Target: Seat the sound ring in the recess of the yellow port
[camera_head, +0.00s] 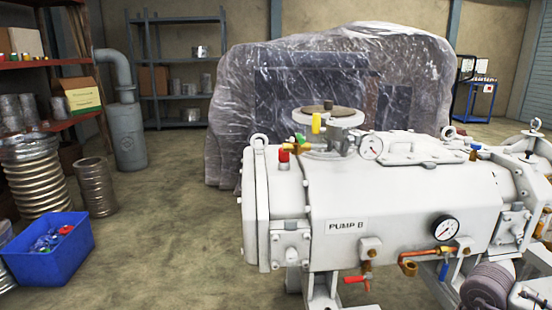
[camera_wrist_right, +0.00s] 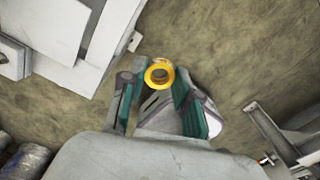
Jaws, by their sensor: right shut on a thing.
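My right gripper (camera_wrist_right: 158,82) shows in the right wrist view with its teal-padded fingers. A small round yellow-orange ring (camera_wrist_right: 159,74) with an open middle sits between the fingertips, and the gripper is shut on it. I take it for the sound ring; its condition is too small to tell. I cannot tell whether this is the yellow port, and no recess shows. Neither gripper is in the head view, and my left gripper is not seen.
A blue bin (camera_head: 52,262) with small coloured parts stands on the floor at the left, near metal hoses (camera_head: 95,187) and shelves. A plastic-wrapped machine (camera_head: 330,85) is behind the pump. A pressure gauge (camera_head: 445,228) juts from the pump's front.

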